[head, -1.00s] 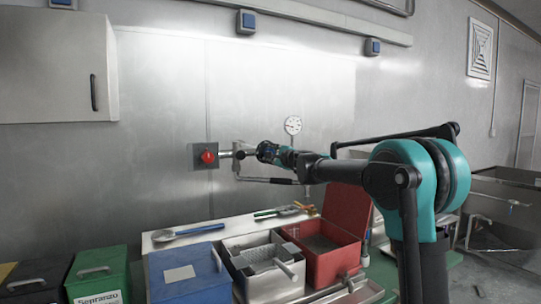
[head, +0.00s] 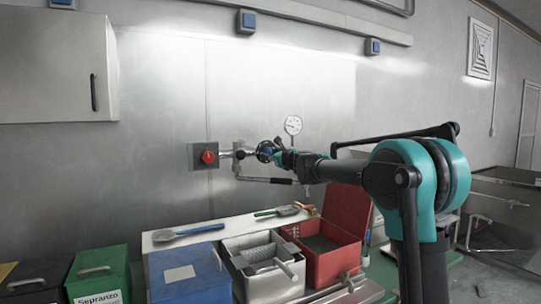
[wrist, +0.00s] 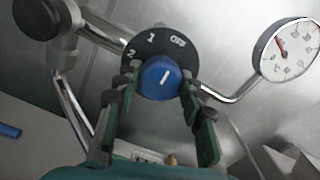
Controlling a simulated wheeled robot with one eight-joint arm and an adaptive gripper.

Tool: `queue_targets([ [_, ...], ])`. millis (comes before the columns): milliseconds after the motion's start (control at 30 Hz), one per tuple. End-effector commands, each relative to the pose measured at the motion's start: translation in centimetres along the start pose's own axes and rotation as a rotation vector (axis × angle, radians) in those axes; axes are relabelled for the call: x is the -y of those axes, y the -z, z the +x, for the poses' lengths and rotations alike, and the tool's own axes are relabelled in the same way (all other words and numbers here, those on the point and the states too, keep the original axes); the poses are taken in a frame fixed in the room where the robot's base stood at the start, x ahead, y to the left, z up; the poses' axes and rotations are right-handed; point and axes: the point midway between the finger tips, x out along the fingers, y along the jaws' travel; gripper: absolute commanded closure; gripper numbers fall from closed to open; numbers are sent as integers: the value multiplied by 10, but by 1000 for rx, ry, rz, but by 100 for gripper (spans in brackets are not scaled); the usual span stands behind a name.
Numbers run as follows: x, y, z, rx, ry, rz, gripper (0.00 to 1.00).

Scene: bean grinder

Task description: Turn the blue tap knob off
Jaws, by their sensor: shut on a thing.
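The blue tap knob (wrist: 160,80) sits on a round black dial (wrist: 178,50) marked "1", "2" and "OFF" in the wrist view. The knob's white mark slants up and right, roughly toward "OFF". My gripper (wrist: 158,90) is shut around the knob, with one finger on its left and one on its right. In the head view my gripper (head: 268,151) is at the tap on the wall, and the fingers hide most of the knob.
A red knob (head: 208,157) on a grey plate is left of the tap. A metal pipe (wrist: 72,103) and a round gauge (wrist: 286,48) flank the dial. Below stand a blue bin (head: 190,278), a grey bin (head: 268,283) and an open red box (head: 325,265).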

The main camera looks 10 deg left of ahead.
Motion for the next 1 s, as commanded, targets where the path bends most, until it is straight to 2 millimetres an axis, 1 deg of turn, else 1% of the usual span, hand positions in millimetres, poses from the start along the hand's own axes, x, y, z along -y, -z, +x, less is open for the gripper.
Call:
queue_targets([
  [233, 0, 1, -1, -1, 0, 61, 89],
  [700, -1, 1, -1, 0, -1, 74, 89],
  [733, -1, 1, -1, 0, -1, 73, 58],
  [800, -1, 1, -1, 0, -1, 73, 49],
  [900, -1, 1, -1, 0, -1, 73, 39],
  [1000, 0, 1, 0, 0, 0, 73, 39],
])
